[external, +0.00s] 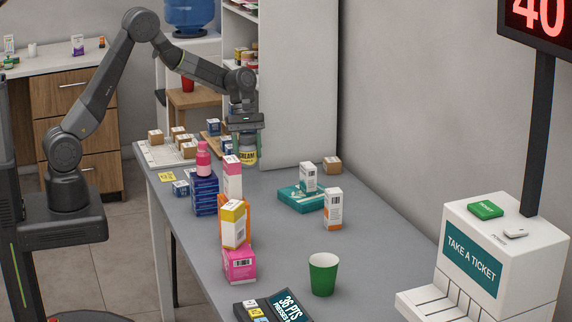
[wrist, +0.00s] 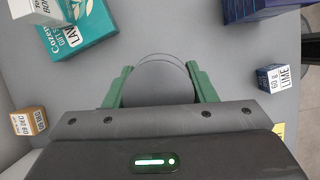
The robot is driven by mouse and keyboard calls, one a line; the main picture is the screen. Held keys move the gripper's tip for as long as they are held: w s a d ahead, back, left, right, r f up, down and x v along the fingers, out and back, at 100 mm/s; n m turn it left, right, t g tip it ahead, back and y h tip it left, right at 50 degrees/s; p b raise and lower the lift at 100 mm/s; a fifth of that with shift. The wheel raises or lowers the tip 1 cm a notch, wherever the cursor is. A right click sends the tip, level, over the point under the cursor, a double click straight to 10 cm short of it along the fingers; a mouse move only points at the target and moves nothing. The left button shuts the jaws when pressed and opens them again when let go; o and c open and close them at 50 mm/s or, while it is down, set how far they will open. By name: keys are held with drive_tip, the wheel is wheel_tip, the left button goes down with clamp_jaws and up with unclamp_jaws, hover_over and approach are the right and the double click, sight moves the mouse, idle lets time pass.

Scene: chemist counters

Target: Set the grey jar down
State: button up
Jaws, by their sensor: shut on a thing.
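The grey jar (external: 248,156) has a yellow label reading "CREAM" in the external view. In the wrist view its round grey lid (wrist: 163,82) sits between two green fingers. My gripper (external: 246,143) points down and is shut on the jar from above; it also shows in the wrist view (wrist: 163,90). The jar is over the far part of the grey counter (external: 290,240), behind the pink and white box. I cannot tell whether its base touches the counter.
A pink-and-white box (external: 232,180) and a pink bottle (external: 203,160) on stacked blue boxes (external: 205,196) stand in front. A teal gift box (external: 300,199) lies to the right. Small cartons stand on the left. Some bare counter lies between the jar and the teal box.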

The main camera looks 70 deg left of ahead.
drive_tip(key=r+n, duration=0.1)
drive_tip(key=n, duration=0.1)
drive_tip(key=w+d+n+t, duration=0.1)
drive_tip(key=n, duration=0.1)
drive_tip(key=shift+r+t+b, duration=0.3)
drive_tip(key=shift+r+b, duration=0.05)
wheel_tip(320, 180, down, 10)
drive_tip(key=shift+d+r, duration=0.1)
drive_tip(key=o, duration=1)
drive_tip(key=shift+f, duration=0.2)
drive_tip(key=v, duration=1.2)
drive_tip(key=shift+d+r, duration=0.1)
drive_tip(key=shift+r, duration=0.1)
drive_tip(key=shift+c, duration=0.2)
